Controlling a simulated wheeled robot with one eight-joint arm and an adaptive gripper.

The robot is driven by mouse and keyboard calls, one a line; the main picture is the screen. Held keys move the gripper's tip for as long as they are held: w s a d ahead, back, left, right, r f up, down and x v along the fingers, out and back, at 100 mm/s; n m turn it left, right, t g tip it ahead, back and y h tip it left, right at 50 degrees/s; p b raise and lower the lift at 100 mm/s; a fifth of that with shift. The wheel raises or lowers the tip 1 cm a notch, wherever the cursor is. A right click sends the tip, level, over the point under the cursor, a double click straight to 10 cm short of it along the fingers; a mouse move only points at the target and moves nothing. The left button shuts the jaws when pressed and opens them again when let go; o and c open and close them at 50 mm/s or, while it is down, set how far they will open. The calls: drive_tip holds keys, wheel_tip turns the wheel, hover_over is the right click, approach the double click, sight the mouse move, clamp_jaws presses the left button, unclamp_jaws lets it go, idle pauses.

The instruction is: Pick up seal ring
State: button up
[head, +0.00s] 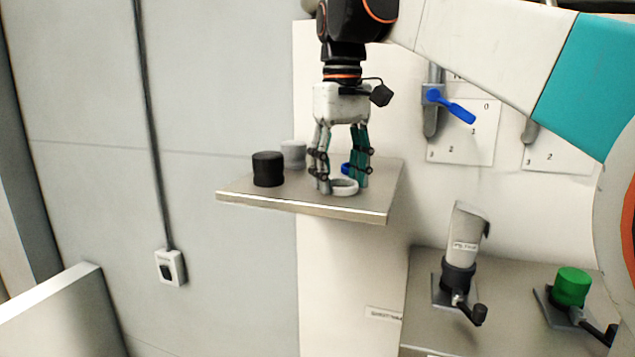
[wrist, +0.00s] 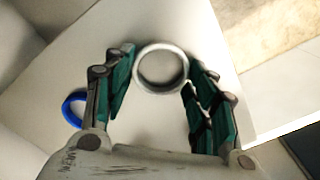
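A light grey ring (head: 345,188) lies flat on the small shelf, between the fingertips of my gripper (head: 341,184). In the wrist view the grey ring (wrist: 161,68) sits between the two fingertips, very close to the left one. My gripper points straight down and looks open around the ring; firm contact on both sides does not show. A blue ring (wrist: 74,108) lies on the shelf outside the left finger in the wrist view. In the head view only a bit of the blue ring (head: 345,169) shows behind the fingers. I cannot tell by look which ring is the seal ring.
The shelf (head: 240,196) has a free front edge. A black cylinder (head: 268,169) and a grey cylinder (head: 293,154) stand on it, left of my gripper. A blue-handled lever (head: 450,104) is on the wall at right. A lower bench holds a green knob (head: 572,286).

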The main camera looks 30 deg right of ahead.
drive_tip(key=shift+s+a, duration=0.1)
drive_tip(key=shift+s, duration=0.05)
drive_tip(key=shift+c, duration=0.5)
wheel_tip(320, 180, up, 20)
drive_tip(key=p, duration=0.3)
drive_tip(key=shift+p, duration=0.4)
